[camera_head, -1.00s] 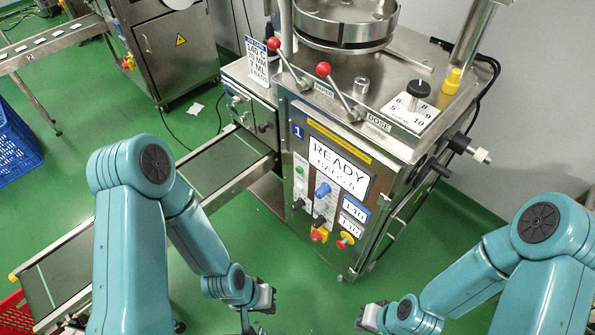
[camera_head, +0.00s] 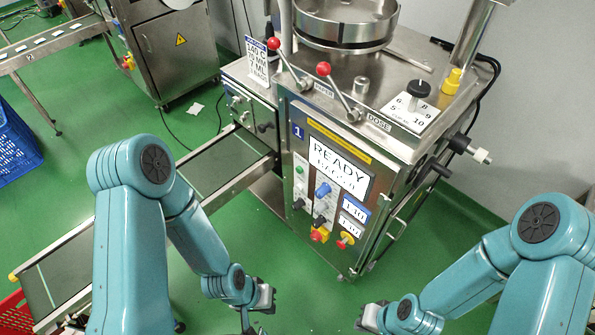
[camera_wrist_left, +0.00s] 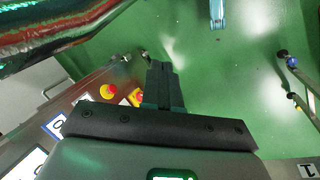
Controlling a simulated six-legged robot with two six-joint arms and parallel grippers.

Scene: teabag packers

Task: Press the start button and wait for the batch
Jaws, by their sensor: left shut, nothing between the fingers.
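Packing machine 1 (camera_head: 340,235) stands at the centre of the head view. Its display (camera_head: 338,163) reads READY, with a smaller line below that I cannot read surely. A small green button (camera_head: 299,170) sits left of the display, above black knobs. My left gripper (camera_head: 256,325) is low in the head view, in front of and below the panel, apart from it. In the left wrist view its fingers (camera_wrist_left: 163,82) are shut and empty over green floor. My right gripper (camera_head: 362,326) is at the bottom edge; its jaws are too small and cut off to judge.
A red knob on yellow (camera_head: 319,235) and a red button with a yellow surround (camera_head: 345,240) are low on the panel. Two red-ball levers (camera_head: 323,69) stick up on top. An empty conveyor (camera_head: 60,275) runs down-left. Green floor is clear between my arms.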

